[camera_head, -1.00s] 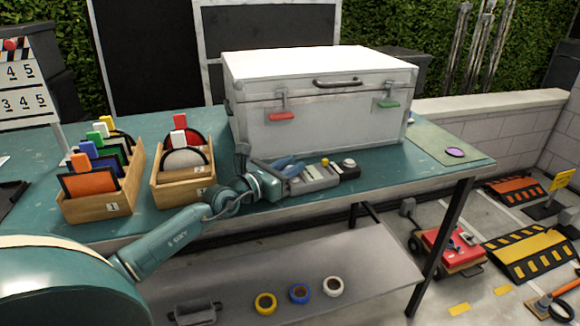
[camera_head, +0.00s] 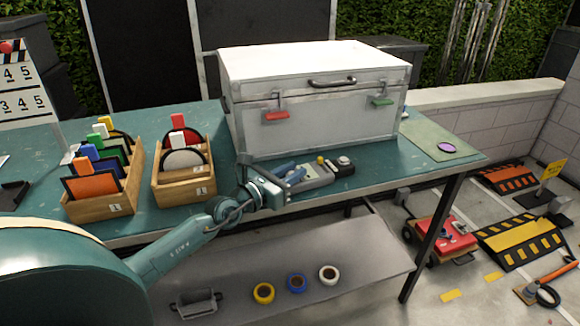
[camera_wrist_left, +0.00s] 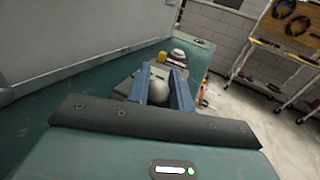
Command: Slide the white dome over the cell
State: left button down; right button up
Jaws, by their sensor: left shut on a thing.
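A small grey meter (camera_head: 318,177) lies on the teal table in front of the big white case. A yellow knob (camera_head: 320,160) and a pale round piece on a dark block (camera_head: 343,161) are at its right end; they also show beyond my fingers in the left wrist view. My left gripper (camera_head: 294,173) is over the meter's left part. In the left wrist view its blue fingers are shut on a pale rounded piece, seemingly the white dome (camera_wrist_left: 158,92), short of the yellow knob. The fingers hide the dome in the head view. My right gripper is out of view.
The white case (camera_head: 320,105) stands close behind the meter. Two wooden boxes (camera_head: 112,206) with coloured cards stand to the left. A green mat with a purple disc (camera_head: 446,147) lies at the right, with bare table between it and the meter.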

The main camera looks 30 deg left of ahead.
pick_arm(q)
jog(key=c, duration=1.3)
grip_release()
jog(key=b+v, duration=0.2)
jog(key=v, duration=1.1)
jog(key=shift+s+d+b, duration=0.1)
jog(key=shift+s+b, duration=0.05)
jog(key=shift+b, duration=0.15)
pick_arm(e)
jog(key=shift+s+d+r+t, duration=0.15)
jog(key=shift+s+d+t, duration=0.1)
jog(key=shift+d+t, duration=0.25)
